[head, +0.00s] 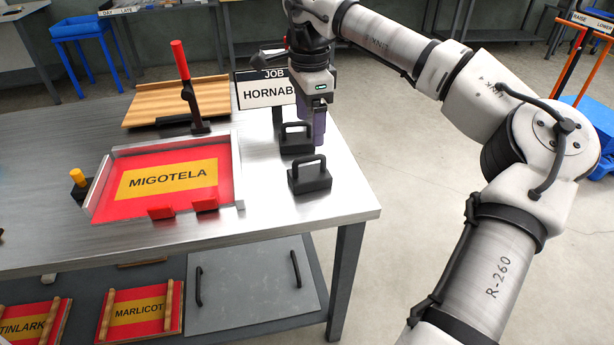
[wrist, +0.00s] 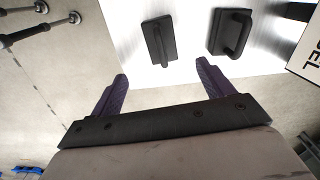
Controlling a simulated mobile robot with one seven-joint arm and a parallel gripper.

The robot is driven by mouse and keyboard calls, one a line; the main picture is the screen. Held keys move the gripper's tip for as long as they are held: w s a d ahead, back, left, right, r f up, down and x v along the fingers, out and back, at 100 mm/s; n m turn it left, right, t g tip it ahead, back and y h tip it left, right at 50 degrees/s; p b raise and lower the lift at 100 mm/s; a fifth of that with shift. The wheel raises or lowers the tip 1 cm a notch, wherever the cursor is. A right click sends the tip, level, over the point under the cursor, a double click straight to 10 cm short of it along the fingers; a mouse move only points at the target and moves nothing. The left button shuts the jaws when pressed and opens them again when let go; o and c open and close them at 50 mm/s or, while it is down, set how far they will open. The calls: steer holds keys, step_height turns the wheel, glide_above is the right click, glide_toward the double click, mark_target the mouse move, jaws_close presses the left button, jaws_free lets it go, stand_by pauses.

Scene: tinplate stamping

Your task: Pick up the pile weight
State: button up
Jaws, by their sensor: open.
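Two dark block weights with loop handles stand on the steel table's right end. The nearer weight (head: 310,181) is fully visible in the head view. The farther weight (head: 297,149) is partly behind my gripper (head: 319,128). In the wrist view, one weight (wrist: 159,40) lies ahead of the gap between my purple fingers (wrist: 162,78), and the other weight (wrist: 230,33) is to its right, nearer the sign. My gripper is open and empty, apart from both weights. I cannot tell which one is the pile weight.
The JOB sign (head: 264,94) stands behind the weights. A red MIGOTELA plate (head: 145,197) in a metal-edged frame lies to the left. A red-handled lever (head: 184,75) rises behind it. Bare table (head: 260,205) lies left of the nearer weight; the table's right edge is close.

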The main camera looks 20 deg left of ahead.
mark_target(309, 161)
step_height(309, 161, down, 8)
steer(key=shift+r, duration=0.15)
steer(key=shift+w+f+p, duration=0.1)
steer(key=shift+f+p, duration=0.45)
steer(key=shift+f, duration=2.1)
jaws_close()
steer(key=shift+r, duration=0.15)
